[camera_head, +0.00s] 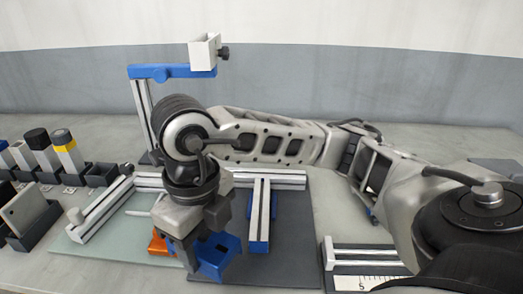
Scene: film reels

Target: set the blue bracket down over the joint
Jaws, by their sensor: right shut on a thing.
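My right gripper (205,255) points down over the front middle of the work area, its fingers partly covering what it holds. It is shut on the blue bracket (225,268), whose blue faces show around the fingers. Silver rails lie on the mats: a cross rail (282,178) along the back, a left rail (98,212) and a middle rail (260,205) with blue sides. The middle rail meets the cross rail in a T, right of the gripper. My wrist hides part of the cross rail. I cannot tell whether the bracket touches anything. My left gripper is not in view.
A blue-armed post (172,72) with a white block stands behind my wrist. An orange piece (157,243) sits left of the gripper. Several bottles and black holders (103,174) line the left side. A ruler plate (358,283) lies front right. Dark mat is bare right of the middle rail.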

